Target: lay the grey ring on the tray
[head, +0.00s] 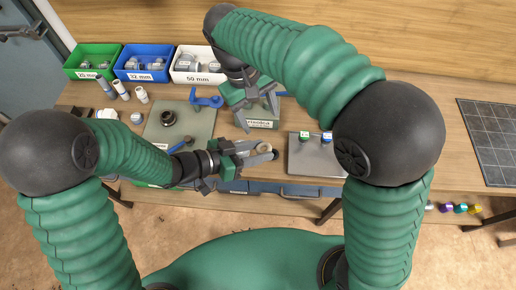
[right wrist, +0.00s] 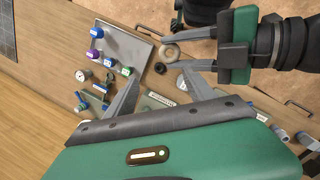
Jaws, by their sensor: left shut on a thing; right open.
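My left gripper (head: 266,152) is shut on a pale grey ring (head: 264,147), held at its fingertips above the bench's front edge. In the right wrist view the ring (right wrist: 169,53) shows at the tips of the left fingers (right wrist: 190,48). My right gripper (head: 258,110) is open and empty, behind the left one. In the right wrist view, its fingers (right wrist: 160,75) are spread, with a small dark round thing between them in the picture; its depth is unclear. A labelled grey-green tray (head: 262,124) lies below the right gripper and is partly hidden by it.
A grey plate (head: 318,160) with small valves stands right of the left gripper. A green-grey mat (head: 160,134) at left bears a dark round fitting (head: 169,117). Green, blue and white bins (head: 148,76) stand at the back left. The bench between plate and dark grid panel (head: 490,135) is mostly hidden by my right arm.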

